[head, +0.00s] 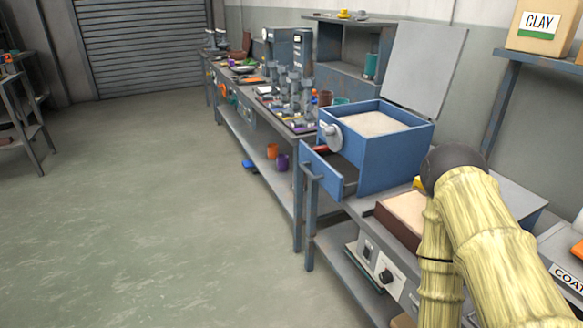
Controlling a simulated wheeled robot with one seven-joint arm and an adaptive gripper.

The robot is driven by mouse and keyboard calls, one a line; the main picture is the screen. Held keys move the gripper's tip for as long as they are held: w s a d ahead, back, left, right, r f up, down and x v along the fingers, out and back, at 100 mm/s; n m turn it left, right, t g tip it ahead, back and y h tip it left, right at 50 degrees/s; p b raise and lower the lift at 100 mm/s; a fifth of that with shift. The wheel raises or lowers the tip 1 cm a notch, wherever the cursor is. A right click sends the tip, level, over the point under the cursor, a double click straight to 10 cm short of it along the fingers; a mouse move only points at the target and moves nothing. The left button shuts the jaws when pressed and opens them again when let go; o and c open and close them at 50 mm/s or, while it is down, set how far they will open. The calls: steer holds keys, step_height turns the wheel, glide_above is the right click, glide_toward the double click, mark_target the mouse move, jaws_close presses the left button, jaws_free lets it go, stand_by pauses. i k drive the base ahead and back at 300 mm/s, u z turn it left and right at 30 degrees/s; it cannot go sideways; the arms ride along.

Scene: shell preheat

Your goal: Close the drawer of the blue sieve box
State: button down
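The blue sieve box (392,158) stands on the near bench at the right. Its lid (425,70) is raised at the back, and pale sandy material (372,124) shows inside the top. The drawer (325,175) is at the lower front of the box and is pulled out to the left, with a dark interior showing behind its blue front. A grey round knob (332,133) sits on the box above the drawer. My yellow, bamboo-patterned arm fills the lower right, to the right of the box. My gripper is not visible.
A long bench (298,168) with tools and stands runs back beyond the box. A brown tray (402,214) lies right of the box on the near bench. A CLAY box (541,25) sits on the upper right shelf. The floor (150,210) left of the drawer is clear.

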mark_target(336, 174)
steer(key=u, duration=0.85)
steer(key=i, duration=0.8)
steer(key=z, duration=0.5)
